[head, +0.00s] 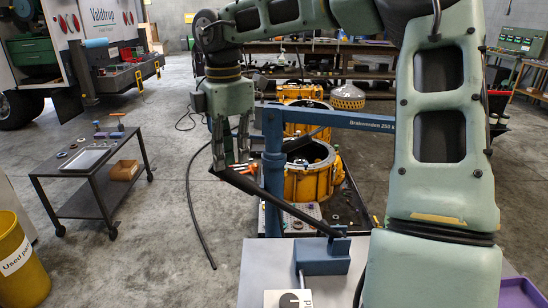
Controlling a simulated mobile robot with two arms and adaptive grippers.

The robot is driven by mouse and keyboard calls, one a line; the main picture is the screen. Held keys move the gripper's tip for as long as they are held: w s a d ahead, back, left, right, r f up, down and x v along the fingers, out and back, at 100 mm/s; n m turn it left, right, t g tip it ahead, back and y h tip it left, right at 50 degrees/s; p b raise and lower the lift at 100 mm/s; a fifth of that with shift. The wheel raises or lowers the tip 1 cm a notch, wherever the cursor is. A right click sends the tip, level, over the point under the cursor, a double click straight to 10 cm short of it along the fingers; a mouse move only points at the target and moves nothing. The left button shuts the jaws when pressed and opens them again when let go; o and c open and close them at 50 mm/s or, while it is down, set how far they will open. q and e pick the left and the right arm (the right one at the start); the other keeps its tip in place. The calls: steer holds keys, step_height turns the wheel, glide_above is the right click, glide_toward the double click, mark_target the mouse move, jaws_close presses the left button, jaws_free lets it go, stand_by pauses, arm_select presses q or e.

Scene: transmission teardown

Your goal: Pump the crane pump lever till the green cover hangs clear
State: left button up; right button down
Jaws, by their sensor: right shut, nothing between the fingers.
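My right gripper (231,158) reaches in over the top and points down, shut and empty. Its fingertips are at the upper end of the dark pump lever (278,202); I cannot tell whether they touch it. The lever slopes down right to the blue pump block (322,258) on the bench. The blue crane (273,165) stands behind the lever, with its boom (345,121) reaching right until my arm hides it. I cannot make out the green cover. A yellow housing (308,183) stands open behind the crane post. My left gripper is not in view.
The grey bench (262,262) in front carries a dial panel (288,299). A trolley (75,185) and a yellow bin (22,265) stand left. A purple tray (522,292) is at lower right.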

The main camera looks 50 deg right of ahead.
steer(key=shift+a+f, duration=0.1)
steer(key=shift+f, duration=0.35)
arm_select(q)
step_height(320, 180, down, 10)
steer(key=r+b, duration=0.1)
steer(key=b, duration=0.9)
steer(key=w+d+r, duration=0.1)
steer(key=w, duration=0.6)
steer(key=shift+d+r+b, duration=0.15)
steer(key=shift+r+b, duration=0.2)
steer(key=shift+b, duration=0.1)
arm_select(e)
steer(key=w+a+f, duration=0.2)
steer(key=f, duration=0.7)
steer(key=w+a+f, duration=0.2)
steer(key=w+f, duration=0.1)
steer(key=f, duration=0.6)
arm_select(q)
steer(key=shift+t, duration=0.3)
arm_select(e)
steer(key=shift+a, duration=0.1)
